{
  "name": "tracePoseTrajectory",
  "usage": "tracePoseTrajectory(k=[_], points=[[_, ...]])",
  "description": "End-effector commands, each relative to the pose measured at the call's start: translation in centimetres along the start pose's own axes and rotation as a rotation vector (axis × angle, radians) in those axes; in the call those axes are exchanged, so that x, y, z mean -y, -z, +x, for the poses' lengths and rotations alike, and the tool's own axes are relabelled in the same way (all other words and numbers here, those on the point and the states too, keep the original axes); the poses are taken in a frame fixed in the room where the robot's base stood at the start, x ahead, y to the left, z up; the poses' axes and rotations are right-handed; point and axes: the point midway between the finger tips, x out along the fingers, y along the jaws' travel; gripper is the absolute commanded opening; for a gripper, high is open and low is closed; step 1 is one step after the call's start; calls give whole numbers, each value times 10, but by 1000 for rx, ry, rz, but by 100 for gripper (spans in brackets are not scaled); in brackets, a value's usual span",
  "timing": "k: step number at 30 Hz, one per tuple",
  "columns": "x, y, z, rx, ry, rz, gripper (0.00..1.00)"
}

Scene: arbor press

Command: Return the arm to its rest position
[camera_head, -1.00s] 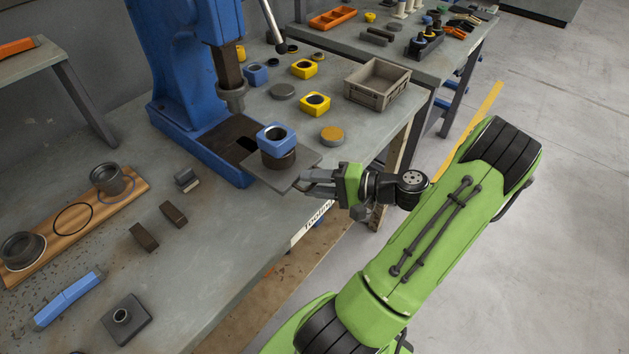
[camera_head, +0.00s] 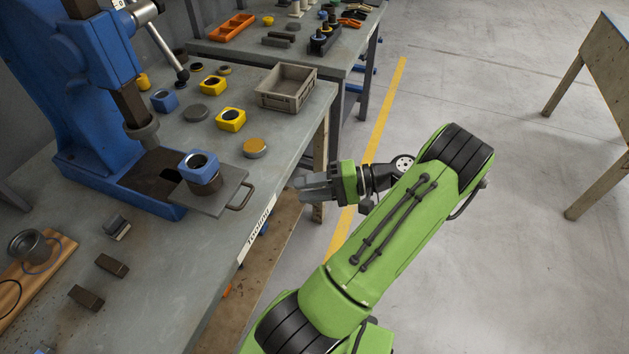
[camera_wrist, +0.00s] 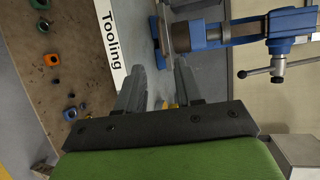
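My gripper (camera_head: 318,188) hangs off the front edge of the bench, right of the plate handle and apart from it. In the wrist view my gripper (camera_wrist: 159,68) has its two fingers spread with nothing held between them. The green arm is bent over the floor. The blue arbor press (camera_head: 60,85) stands on the bench and also shows in the wrist view (camera_wrist: 225,32). A grey plate (camera_head: 225,202) with a loop handle (camera_head: 243,198) lies at the press base. A blue block with a round bore (camera_head: 198,164) sits on a dark ring (camera_head: 206,183) on this plate.
The bench front edge with the "Tooling" label (camera_head: 258,232) lies left of the arm. A grey bin (camera_head: 287,88), yellow blocks and discs stand on the bench. A second table (camera_head: 265,50) is behind, a wooden table (camera_head: 603,90) at far right. The floor between is clear.

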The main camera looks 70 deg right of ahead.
Motion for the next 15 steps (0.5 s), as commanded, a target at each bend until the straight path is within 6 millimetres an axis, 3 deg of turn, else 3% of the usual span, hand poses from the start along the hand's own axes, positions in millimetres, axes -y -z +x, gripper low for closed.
tracePoseTrajectory(k=[4,15], points=[[0,0,-13,0,0,0,36],[0,0,-13,1,0,1,36]])
